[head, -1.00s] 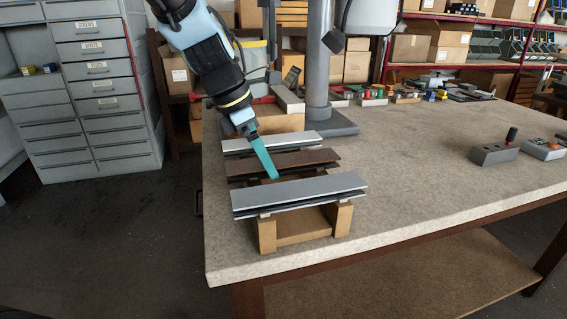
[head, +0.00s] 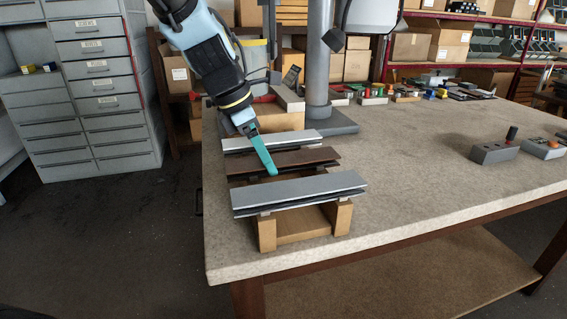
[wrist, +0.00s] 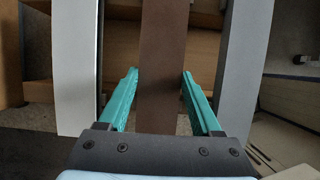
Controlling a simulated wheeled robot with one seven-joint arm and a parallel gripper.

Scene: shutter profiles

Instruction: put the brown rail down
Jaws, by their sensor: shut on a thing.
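The brown rail (head: 298,157) lies level between two paler rails over a wooden rack (head: 300,222). In the wrist view the brown rail (wrist: 163,60) runs straight up the picture between my gripper's teal fingers. My gripper (wrist: 160,75) is shut on it, one finger along each side edge. In the head view my gripper (head: 268,168) reaches down to it from behind, and the near finger covers part of it. I cannot tell whether the rail's underside touches the rack.
A light grey rail (head: 300,188) lies at the near end of the rack, and a whitish rail (head: 250,142) lies at the far end. A grey post (head: 318,70) stands behind. The tabletop (head: 420,150) to the right is clear up to the grey control boxes (head: 494,152).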

